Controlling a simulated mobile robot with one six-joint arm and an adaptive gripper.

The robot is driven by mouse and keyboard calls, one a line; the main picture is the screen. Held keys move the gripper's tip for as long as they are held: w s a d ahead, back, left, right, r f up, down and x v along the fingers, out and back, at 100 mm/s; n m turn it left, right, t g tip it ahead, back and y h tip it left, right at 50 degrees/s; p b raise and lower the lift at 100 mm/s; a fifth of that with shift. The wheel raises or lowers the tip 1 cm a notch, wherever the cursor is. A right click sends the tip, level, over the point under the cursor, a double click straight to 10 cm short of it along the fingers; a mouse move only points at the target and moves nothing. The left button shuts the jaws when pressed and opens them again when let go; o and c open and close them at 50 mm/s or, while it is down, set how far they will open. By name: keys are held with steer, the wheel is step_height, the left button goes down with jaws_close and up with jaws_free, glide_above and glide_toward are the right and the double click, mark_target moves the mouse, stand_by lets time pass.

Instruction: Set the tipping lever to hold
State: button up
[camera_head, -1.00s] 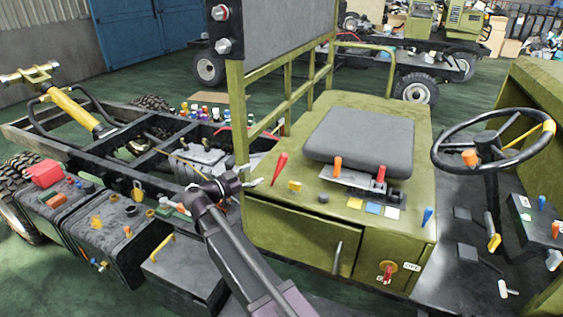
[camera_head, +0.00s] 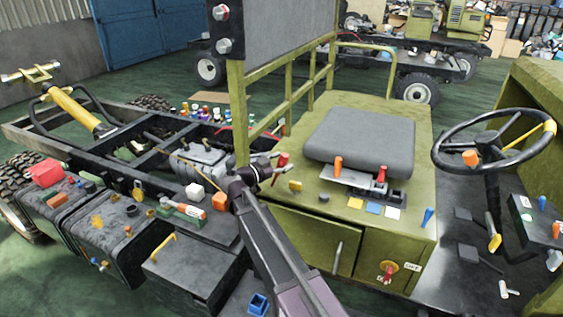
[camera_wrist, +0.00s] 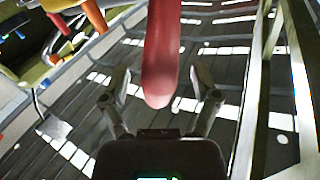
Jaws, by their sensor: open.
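A red lever (camera_head: 281,162) stands tilted at the left end of the olive seat box, beside a yellow block. It also shows large in the wrist view (camera_wrist: 159,60). My gripper (camera_head: 272,166) is at this lever. In the wrist view my gripper (camera_wrist: 159,82) has its two fingers spread, one on each side of the lever's rounded end, with gaps between. An orange lever (camera_head: 338,163) and another red lever (camera_head: 381,175) stand on a plate before the grey seat. I cannot read any hold mark.
A green guard frame (camera_head: 290,90) rises close behind my gripper. The grey seat (camera_head: 361,143) is to the right, and the steering wheel (camera_head: 490,139) is further right.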

jaws_close()
